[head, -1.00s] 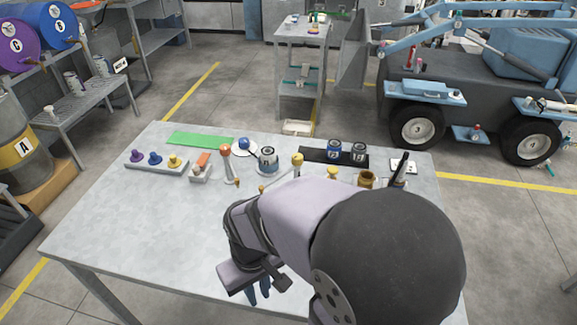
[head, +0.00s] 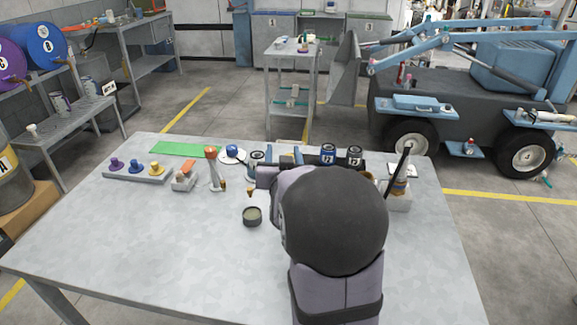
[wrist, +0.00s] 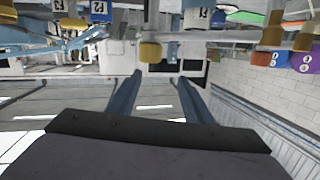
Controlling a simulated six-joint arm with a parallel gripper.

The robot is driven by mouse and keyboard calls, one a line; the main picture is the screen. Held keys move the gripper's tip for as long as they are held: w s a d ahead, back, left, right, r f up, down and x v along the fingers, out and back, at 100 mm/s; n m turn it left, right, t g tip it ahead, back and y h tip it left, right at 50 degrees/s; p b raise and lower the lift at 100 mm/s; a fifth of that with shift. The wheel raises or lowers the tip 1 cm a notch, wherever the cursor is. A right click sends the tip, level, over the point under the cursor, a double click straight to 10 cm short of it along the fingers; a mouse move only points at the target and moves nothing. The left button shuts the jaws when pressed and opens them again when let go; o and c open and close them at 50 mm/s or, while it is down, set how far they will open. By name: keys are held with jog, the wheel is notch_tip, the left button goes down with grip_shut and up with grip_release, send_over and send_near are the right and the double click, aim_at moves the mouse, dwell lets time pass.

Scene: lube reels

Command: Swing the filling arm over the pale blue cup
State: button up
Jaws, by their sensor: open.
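My gripper (wrist: 160,80) shows in the wrist view with two blue fingers apart and nothing between them. A yellow knob (wrist: 150,51) stands just beyond the fingertips, apart from them; it looks like the filling arm's knob. In the head view my arm hides the fingers and most of the filling arm; a small yellow tip (head: 250,192) that may be its spout shows at the left of my wrist. A round grey cup with a dark rim (head: 252,217) stands on the table in front of that tip. I cannot pick out a pale blue cup for sure.
Numbered blue cans (head: 328,153) stand behind my arm. A grey strip with coloured knobs (head: 136,174), an orange-topped stand (head: 212,165) and a green mat (head: 187,149) lie to the left. A dark upright stick (head: 398,170) is at the right. The table's (head: 130,245) front left is clear.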

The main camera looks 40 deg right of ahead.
jog(key=f, duration=0.1)
jog(key=f+h+b, duration=0.1)
jog(key=s+d+f+t+b, duration=0.1)
jog(key=shift+s+f+n, duration=0.1)
jog(key=shift+f+n, duration=0.15)
jog(key=shift+n, duration=0.05)
jog(key=shift+d, duration=0.1)
jog(key=x, duration=0.7)
jog(key=shift+p, duration=0.4)
grip_shut()
